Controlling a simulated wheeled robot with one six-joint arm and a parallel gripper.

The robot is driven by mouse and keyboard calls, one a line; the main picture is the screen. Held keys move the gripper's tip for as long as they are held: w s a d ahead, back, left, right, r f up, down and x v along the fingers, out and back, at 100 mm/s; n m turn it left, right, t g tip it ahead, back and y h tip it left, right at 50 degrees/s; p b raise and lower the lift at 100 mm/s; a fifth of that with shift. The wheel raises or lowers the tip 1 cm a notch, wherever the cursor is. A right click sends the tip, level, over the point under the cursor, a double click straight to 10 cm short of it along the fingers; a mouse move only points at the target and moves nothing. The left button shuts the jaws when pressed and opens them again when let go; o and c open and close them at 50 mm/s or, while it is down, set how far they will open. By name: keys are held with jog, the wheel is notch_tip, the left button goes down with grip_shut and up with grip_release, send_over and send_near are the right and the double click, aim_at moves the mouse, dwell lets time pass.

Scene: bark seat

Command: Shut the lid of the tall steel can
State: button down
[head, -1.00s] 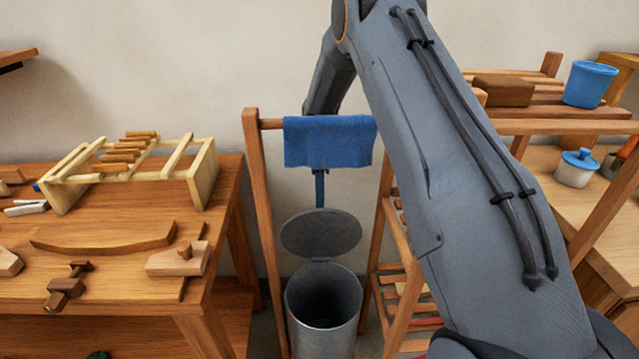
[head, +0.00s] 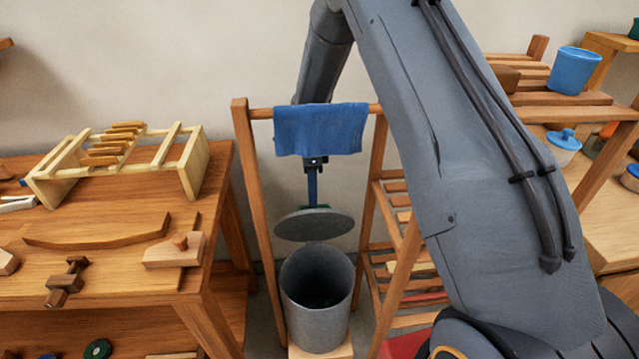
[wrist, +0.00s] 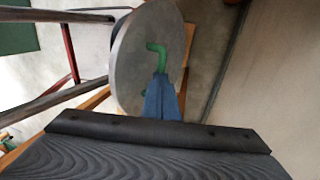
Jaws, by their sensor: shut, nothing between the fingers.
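The tall steel can (head: 318,320) is grey and stands upright between the wooden posts; its mouth is open. Its round grey lid (head: 314,227) is raised above the back of the rim, tilted, with its underside towards the head camera. In the wrist view the lid's outer face (wrist: 130,65) shows with a bent green handle (wrist: 162,58). My gripper (head: 313,200), with blue fingers, is shut and empty behind the lid. In the wrist view its fingertips (wrist: 160,82) are at the handle side of the lid; I cannot tell whether they touch it.
A blue cloth (head: 320,130) hangs on a rail in front of my forearm. A workbench (head: 120,270) with wooden parts and a rack stands left. A slatted wooden shelf (head: 400,235) stands close on the right. A blue bucket (head: 574,70) sits farther right.

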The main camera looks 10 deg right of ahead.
jog(key=s, duration=0.1)
jog(key=s+p, duration=0.1)
jog(key=s, duration=0.1)
jog(key=shift+s+a+f, duration=0.15)
jog(key=shift+s+a, duration=0.05)
jog(key=s+b+v, duration=0.1)
jog(key=b+v, duration=0.2)
jog(key=v, duration=0.9)
jog(key=w+d+f+p, duration=0.1)
jog(key=w+d+p, duration=0.1)
jog(key=w, duration=0.4)
jog(key=shift+s+a+r+p+x, duration=0.15)
jog(key=shift+s+p+x, duration=0.3)
jog(key=shift+p+x, duration=1.1)
jog(key=shift+s+a+r+p+x, duration=0.1)
jog(key=shift+s+p+x, duration=0.4)
jog(key=shift+x, duration=2.1)
jog(key=shift+s+a+r+p+x, duration=0.15)
jog(key=shift+s+p+x, duration=0.25)
jog(key=shift+p+x, duration=1.15)
